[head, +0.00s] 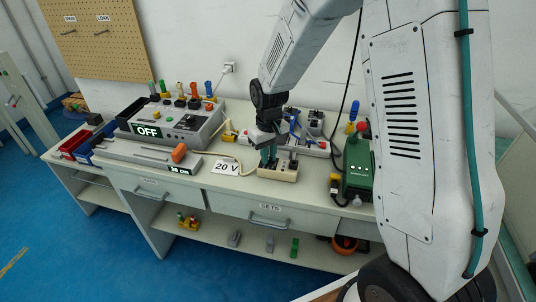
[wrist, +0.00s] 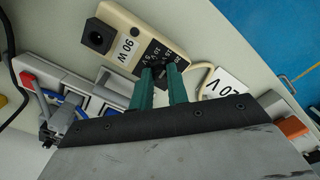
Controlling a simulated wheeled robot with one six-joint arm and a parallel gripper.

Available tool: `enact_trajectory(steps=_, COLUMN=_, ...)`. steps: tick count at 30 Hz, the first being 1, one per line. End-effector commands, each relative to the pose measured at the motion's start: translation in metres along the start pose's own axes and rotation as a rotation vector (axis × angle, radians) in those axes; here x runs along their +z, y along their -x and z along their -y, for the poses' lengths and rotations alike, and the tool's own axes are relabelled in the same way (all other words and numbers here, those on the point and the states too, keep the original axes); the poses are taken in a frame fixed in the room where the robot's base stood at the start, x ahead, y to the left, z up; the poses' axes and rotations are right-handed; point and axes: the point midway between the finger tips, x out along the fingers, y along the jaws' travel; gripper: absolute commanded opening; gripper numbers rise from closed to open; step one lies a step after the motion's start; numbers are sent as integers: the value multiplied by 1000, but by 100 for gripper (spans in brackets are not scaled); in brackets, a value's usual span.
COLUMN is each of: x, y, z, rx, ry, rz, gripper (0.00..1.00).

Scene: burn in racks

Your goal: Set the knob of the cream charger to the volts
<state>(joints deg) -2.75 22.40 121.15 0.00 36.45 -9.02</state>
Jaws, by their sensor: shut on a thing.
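The cream charger (head: 284,174) sits near the front edge of the bench, below my gripper (head: 268,158). In the wrist view the charger (wrist: 130,22) shows a "90 W" label, a black square socket and a dark dial (wrist: 156,62) with small white numbers. The green fingertips of my gripper (wrist: 161,76) are at the dial, shut on its knob. The fingers hide most of the knob, and I cannot tell which number it points to. A white card reading "20 V" (head: 227,168) lies left of the charger and also shows in the wrist view (wrist: 226,87).
A grey console showing "OFF" (head: 148,131) stands at the left, with a long grey unit (head: 150,158) before it. A power strip with plugs (head: 309,140) lies behind the charger. A green device (head: 358,165) stands to the right. A pale cable runs beside the charger.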

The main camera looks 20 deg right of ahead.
Motion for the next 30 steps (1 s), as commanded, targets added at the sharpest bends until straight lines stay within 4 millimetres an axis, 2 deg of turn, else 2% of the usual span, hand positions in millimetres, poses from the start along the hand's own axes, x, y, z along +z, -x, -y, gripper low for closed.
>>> enact_trajectory(steps=15, x=0, y=0, z=0, rx=0, ry=-424, rz=0, gripper=0)
enact_trajectory(steps=30, x=0, y=0, z=0, rx=0, ry=-571, rz=0, gripper=0)
